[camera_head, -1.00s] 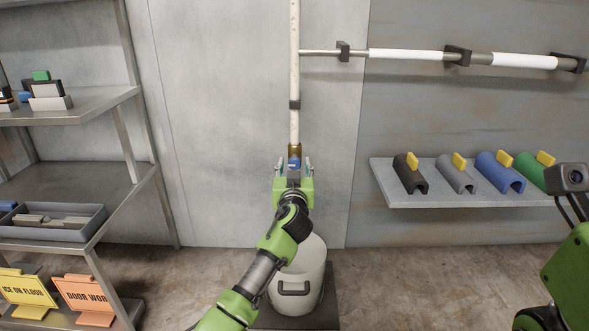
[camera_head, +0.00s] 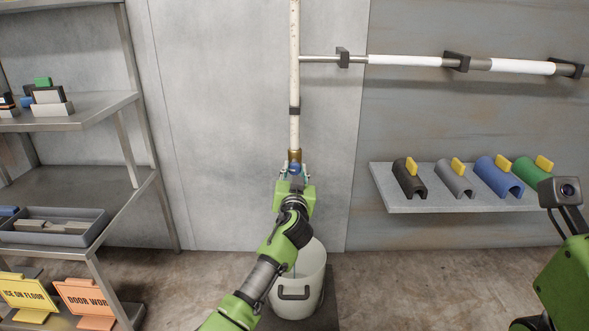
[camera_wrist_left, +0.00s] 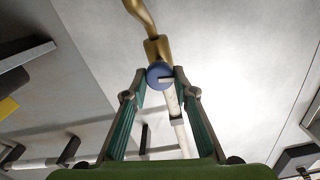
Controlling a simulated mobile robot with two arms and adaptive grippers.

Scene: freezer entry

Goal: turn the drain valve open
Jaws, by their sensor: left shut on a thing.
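The drain valve is a brass fitting (camera_head: 295,154) at the lower end of a white vertical pipe (camera_head: 295,85), with a blue handle (camera_head: 294,168) on its front. My left gripper (camera_head: 294,172) is at the valve, its fingers shut on the blue handle. In the left wrist view, the round blue handle (camera_wrist_left: 159,75) sits between the two fingertips (camera_wrist_left: 158,84), with the brass body (camera_wrist_left: 153,48) and curved spout behind it. My gripper and arm partly hide the valve in the head view. My right arm shows at the right edge; its fingers are out of view.
A pale bucket (camera_head: 313,269) with a dark handle stands on a dark mat below the valve. A metal shelf (camera_head: 70,108) with boxes and signs stands left. A wall shelf (camera_head: 450,202) with coloured half-tubes is right. A horizontal pipe (camera_head: 415,60) runs above it.

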